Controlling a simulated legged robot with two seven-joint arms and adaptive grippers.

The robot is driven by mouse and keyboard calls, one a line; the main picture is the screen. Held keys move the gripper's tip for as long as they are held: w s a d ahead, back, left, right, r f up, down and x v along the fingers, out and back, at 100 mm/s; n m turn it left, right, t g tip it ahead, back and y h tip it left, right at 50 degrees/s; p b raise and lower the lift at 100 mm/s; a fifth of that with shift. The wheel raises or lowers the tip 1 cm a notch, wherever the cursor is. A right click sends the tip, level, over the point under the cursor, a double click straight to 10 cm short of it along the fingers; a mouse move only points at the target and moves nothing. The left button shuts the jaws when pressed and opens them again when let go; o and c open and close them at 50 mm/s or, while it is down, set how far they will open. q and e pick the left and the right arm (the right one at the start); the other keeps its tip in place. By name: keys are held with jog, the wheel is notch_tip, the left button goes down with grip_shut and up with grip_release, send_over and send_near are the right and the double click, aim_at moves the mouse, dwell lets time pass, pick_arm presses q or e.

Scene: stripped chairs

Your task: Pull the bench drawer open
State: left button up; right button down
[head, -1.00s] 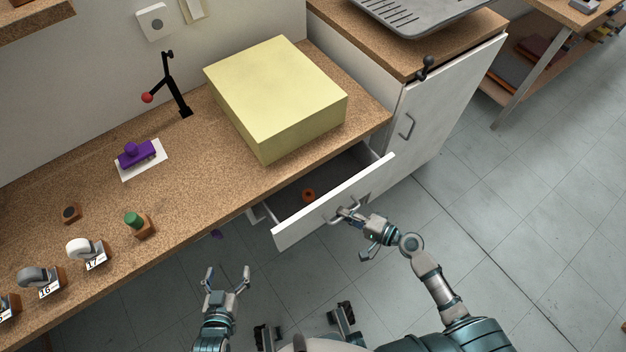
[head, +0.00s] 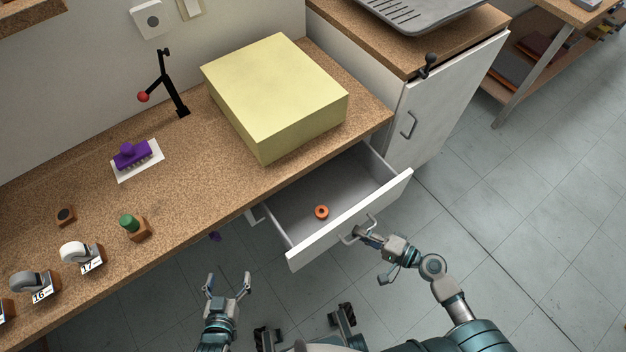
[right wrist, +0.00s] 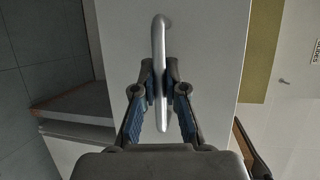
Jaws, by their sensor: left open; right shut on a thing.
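The bench drawer (head: 300,247) is white and stands well out from under the bench top. An orange ring (head: 321,212) lies on its grey floor. My right gripper (head: 360,234) is at the drawer front, shut on the metal bar handle (head: 371,220). In the right wrist view the handle (right wrist: 159,45) passes between the two fingers (right wrist: 160,90) of that gripper. My left gripper (head: 228,284) is open and empty in front of the bench, left of the drawer and apart from it.
A large yellow block (head: 275,95) sits on the bench top above the drawer. A white cabinet with a closed door (head: 440,105) stands right of the drawer. Tape dispensers (head: 82,255) and a purple brush-like item (head: 131,155) are on the bench. The floor on the right is clear.

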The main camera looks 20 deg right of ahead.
jog(key=s+d, duration=0.3)
jog(key=s, duration=0.6)
jog(key=shift+f+b, duration=0.4)
jog(key=c, duration=0.5)
grip_release()
jog(key=shift+w+a+r, duration=0.1)
jog(key=shift+w+r, duration=0.1)
pick_arm(q)
jog(key=shift+f, duration=0.75)
pick_arm(e)
jog(key=shift+r, duration=0.1)
pick_arm(q)
notch_tip(320, 180, up, 3)
jog(key=shift+w+f+p, duration=0.1)
jog(key=shift+f+p, duration=0.1)
jog(key=shift+p, duration=0.7)
pick_arm(e)
jog(key=v, duration=0.6)
jog(key=shift+r, duration=0.1)
